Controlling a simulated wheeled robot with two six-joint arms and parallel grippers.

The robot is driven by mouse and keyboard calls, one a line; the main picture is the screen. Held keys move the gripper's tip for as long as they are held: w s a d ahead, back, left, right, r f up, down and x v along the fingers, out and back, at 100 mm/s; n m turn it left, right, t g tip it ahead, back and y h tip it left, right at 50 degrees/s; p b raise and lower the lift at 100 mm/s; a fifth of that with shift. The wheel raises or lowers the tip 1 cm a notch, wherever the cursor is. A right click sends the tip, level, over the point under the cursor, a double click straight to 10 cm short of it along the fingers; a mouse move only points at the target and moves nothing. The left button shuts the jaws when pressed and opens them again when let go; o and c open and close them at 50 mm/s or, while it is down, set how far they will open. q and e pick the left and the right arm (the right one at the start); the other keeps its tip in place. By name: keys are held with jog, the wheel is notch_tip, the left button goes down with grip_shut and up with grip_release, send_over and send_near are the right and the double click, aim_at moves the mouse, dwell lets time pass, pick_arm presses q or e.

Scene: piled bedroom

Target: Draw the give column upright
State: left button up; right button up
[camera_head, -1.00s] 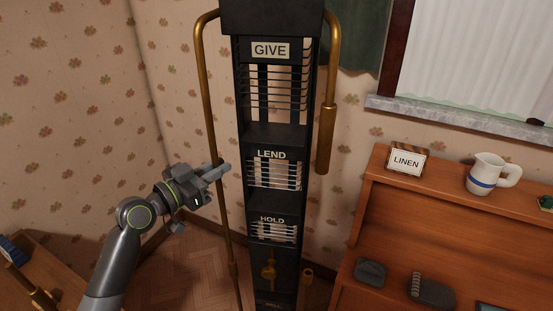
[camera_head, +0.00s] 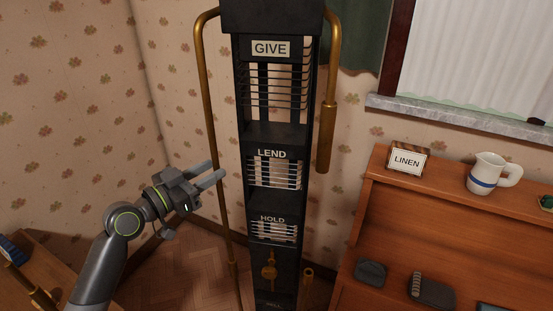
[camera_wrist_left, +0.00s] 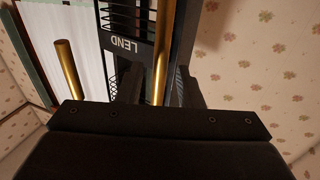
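The give column is a tall black frame (camera_head: 242,160) with wire racks, labelled GIVE (camera_head: 270,49), LEND and HOLD from top to bottom; a lowest label is hard to read. It looks upright in the head view. A thin brass pipe (camera_head: 207,100) runs down its left side, and a thicker brass sleeve (camera_head: 326,138) hangs on the right pipe. My left gripper (camera_head: 218,169) is open at the left pipe, its fingertips overlapping it in the head view. In the left wrist view a brass pipe (camera_wrist_left: 163,50) shows between the dark fingers; contact cannot be told. My right gripper is not in view.
A wooden cabinet (camera_head: 450,222) stands at right with a LINEN sign (camera_head: 406,161), a white jug (camera_head: 487,174) and dark items on its lower shelf. A wooden surface (camera_head: 40,270) is at lower left. Patterned walls and a curtained window lie behind. Bare floor shows left of the column.

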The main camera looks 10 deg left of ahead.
pick_arm(q)
jog(key=shift+b+v, duration=0.4)
jog(key=shift+v, duration=2)
jog(key=shift+d, duration=0.1)
